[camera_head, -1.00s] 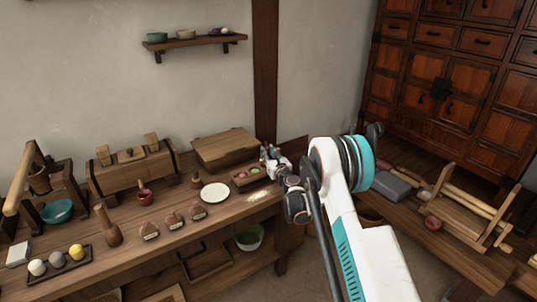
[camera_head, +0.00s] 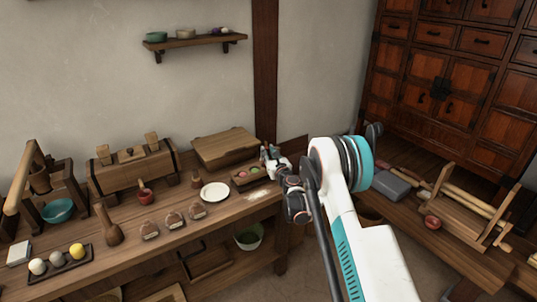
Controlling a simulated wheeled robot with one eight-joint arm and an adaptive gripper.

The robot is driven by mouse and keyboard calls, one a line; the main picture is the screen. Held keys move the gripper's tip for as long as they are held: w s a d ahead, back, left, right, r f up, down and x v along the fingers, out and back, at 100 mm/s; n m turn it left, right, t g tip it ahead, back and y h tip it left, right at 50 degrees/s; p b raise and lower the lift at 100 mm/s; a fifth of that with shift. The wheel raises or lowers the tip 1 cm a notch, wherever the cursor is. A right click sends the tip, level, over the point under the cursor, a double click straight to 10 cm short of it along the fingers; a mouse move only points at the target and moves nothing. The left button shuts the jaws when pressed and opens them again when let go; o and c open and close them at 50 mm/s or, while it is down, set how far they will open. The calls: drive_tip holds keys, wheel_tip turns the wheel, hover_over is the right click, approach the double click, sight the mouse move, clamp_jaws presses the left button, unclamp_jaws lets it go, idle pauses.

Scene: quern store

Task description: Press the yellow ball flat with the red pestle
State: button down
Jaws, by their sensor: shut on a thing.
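The yellow ball (camera_head: 77,251) is round and sits at the right end of a small dark tray (camera_head: 62,268) at the front left of the workbench, beside a grey and a white ball. A red-bodied piece with a wooden handle (camera_head: 146,197), which looks like the red pestle, stands upright mid-bench. My gripper (camera_head: 268,156) is at the bench's far right end, well away from both, close to a small tray with a pink and a green ball (camera_head: 255,169). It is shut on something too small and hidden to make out.
A white plate (camera_head: 215,191), several wooden stamps (camera_head: 173,220) and a tall wooden pestle (camera_head: 108,226) stand along the bench. A wooden chest (camera_head: 133,166) and a wooden board (camera_head: 224,145) are at the back. Pale powder lies right of the plate.

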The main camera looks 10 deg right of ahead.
wheel_tip(320, 180, up, 7)
drive_tip(key=p, duration=0.3)
drive_tip(key=shift+r, duration=0.15)
idle(0.6)
